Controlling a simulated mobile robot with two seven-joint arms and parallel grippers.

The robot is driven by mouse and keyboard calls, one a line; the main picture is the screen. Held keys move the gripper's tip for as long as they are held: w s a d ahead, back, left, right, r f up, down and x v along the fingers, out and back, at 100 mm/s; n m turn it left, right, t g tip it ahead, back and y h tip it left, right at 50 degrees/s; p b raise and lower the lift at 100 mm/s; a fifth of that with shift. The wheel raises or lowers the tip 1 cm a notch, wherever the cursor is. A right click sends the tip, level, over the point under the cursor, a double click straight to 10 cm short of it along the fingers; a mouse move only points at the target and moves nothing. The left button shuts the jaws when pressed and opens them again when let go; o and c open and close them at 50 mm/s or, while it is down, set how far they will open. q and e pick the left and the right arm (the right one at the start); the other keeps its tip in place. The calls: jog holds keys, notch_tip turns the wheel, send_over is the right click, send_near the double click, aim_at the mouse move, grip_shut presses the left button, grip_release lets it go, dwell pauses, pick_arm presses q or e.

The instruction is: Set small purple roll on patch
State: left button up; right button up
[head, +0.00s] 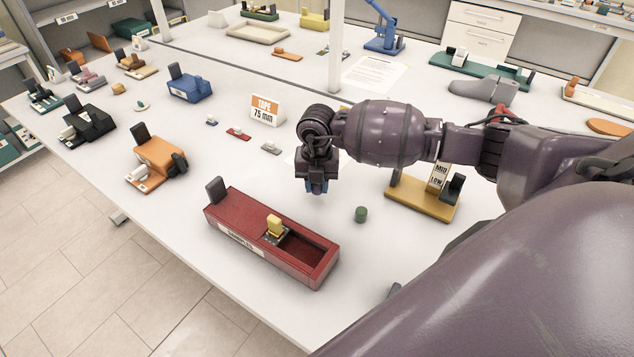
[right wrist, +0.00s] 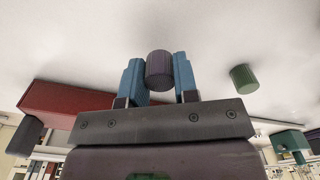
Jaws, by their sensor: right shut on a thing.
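The small purple roll (right wrist: 160,70) is a short upright-sided cylinder between the two blue fingers of my right gripper (right wrist: 158,78) in the right wrist view. The gripper is shut on it. In the head view my right gripper (head: 317,187) points down over the white table, behind the red box, and hides the roll. A pale sheet (head: 291,160) shows partly behind the gripper; I cannot tell whether it is the patch. My left gripper is not in view.
A green roll (head: 361,214) stands to the right of the gripper. A red box (head: 232,209) holding a yellow piece (head: 274,225) lies in front. A yellow stand (head: 419,201) is at the right, and an orange tape sign (head: 266,109) stands behind on the table (head: 222,163).

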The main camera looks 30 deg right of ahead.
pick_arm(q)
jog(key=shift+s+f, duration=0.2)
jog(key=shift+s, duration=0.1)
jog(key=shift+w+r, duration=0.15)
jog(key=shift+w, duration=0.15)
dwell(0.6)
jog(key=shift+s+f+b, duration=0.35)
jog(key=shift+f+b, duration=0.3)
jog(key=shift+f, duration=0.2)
pick_arm(e)
jog(key=shift+f, duration=1.1)
jog(key=o, duration=1)
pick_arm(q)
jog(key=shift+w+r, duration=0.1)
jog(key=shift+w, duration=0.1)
pick_arm(e)
jog(key=shift+r, duration=0.1)
jog(key=shift+r, duration=0.6)
notch_tip(320, 180, up, 8)
jog(key=shift+w+r, duration=0.1)
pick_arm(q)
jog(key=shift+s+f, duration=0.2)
pick_arm(e)
jog(key=shift+r, duration=0.7)
